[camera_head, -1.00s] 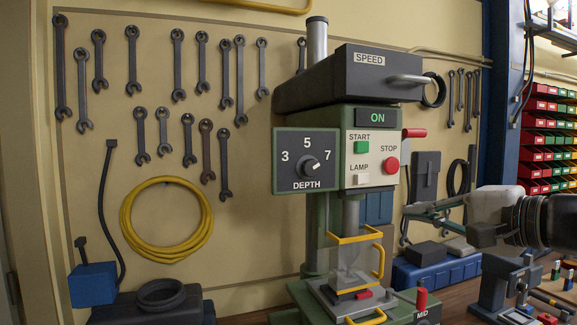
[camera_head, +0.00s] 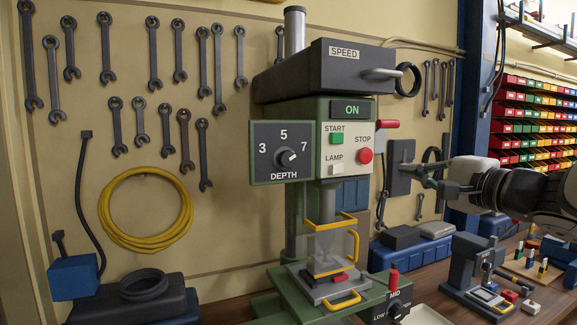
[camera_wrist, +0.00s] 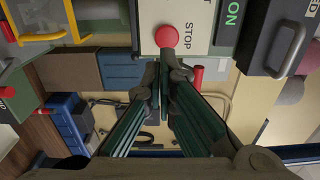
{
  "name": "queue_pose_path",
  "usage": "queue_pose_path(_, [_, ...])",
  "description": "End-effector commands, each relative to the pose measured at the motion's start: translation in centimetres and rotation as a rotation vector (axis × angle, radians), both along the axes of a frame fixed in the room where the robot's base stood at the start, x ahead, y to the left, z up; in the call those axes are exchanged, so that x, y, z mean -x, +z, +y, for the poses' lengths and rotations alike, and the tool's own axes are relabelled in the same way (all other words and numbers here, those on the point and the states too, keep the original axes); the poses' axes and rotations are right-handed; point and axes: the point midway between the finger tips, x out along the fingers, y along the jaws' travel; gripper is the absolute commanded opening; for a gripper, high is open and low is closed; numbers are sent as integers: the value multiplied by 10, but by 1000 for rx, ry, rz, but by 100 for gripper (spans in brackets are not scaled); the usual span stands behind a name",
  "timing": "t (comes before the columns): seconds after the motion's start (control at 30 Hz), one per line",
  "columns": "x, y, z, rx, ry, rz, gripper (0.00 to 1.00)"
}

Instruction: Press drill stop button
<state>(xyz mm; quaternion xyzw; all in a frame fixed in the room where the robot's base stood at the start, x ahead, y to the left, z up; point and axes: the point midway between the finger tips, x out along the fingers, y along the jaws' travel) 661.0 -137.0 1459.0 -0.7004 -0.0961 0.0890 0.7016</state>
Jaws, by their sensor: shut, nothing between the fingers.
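The drill press (camera_head: 300,150) stands on the bench with its display (camera_head: 352,109) lit "ON". The red stop button (camera_head: 365,155) is on the white panel, right of the green start button (camera_head: 337,138) and the white lamp button (camera_head: 336,169). In the wrist view the stop button (camera_wrist: 166,37) lies just beyond my fingertips, with a gap between. My gripper (camera_head: 424,176) is to the right of the panel, fingers pointing towards it. In the wrist view my gripper (camera_wrist: 163,75) has its tips together and holds nothing.
A red-tipped handle (camera_head: 387,124) sticks out right of the panel near my gripper. A yellow-framed guard (camera_head: 330,245) is below the drill head. A smaller device (camera_head: 477,270) and a blue case (camera_head: 412,252) stand to the right. Wrenches and a yellow hose (camera_head: 112,205) hang behind.

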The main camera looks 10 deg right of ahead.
Motion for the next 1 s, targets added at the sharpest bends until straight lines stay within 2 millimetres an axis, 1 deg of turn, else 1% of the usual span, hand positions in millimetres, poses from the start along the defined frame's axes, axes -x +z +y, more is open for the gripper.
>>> queue_pose_path(0.03, [-10,0,4,0,4,3,0])
queue_pose_path(0.3, [-61,1,18,1,4,3,0])
queue_pose_path(0.5, [-90,2,26,1,2,2,0])
queue_pose_path(0.7, [-105,1,29,1,2,1,0])
queue_pose_path(1.0, [-108,1,30,1,1,0,0])
